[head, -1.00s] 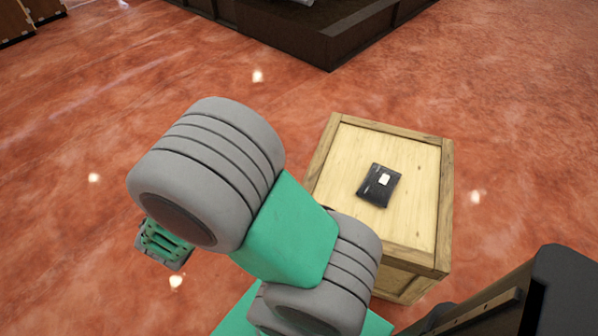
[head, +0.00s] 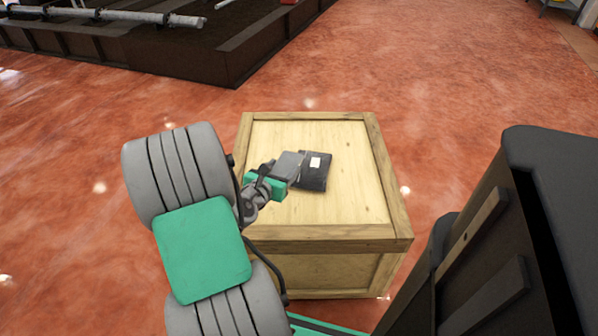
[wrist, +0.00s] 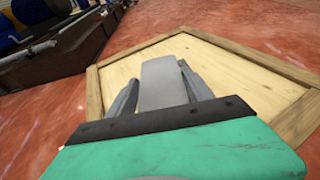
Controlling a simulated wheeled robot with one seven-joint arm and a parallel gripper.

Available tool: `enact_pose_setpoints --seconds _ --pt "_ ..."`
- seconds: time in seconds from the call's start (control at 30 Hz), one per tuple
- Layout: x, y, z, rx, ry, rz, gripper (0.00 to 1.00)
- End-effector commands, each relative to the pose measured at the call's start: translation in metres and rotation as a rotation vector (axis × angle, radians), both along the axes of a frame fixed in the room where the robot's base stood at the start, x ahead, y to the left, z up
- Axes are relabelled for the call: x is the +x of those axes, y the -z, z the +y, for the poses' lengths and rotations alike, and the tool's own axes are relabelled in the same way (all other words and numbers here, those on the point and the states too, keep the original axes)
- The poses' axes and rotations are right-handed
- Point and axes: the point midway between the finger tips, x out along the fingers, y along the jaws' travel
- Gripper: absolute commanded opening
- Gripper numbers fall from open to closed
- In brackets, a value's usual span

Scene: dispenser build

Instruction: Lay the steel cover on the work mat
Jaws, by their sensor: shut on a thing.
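The steel cover (head: 288,162) is a flat grey plate. My gripper (head: 281,175) is shut on it; in the wrist view the cover (wrist: 162,85) sticks out forward between the two fingers. The work mat (head: 314,180) is a small dark mat on top of the wooden crate, with a small white piece (head: 315,161) on it. The cover is over the crate top and overlaps the mat's left edge in the head view. I cannot tell whether it touches the mat. The mat does not show in the wrist view.
The wooden crate (head: 350,205) has a raised rim around its pale top. Its top is otherwise bare. A long dark low-walled platform (head: 190,60) with pipes stands at the back left. Red floor lies open around the crate.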

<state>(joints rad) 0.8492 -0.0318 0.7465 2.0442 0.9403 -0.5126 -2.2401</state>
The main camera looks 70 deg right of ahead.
Motion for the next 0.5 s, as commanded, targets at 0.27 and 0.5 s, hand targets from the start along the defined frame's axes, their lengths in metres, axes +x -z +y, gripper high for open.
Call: enact_pose_setpoints --seconds 0.27,0.5 --pt "0.042 0.041 -0.065 -0.002 0.001 -0.002 0.15" --pt "0.064 0.083 -0.098 -0.002 -0.003 0.0 0.15"
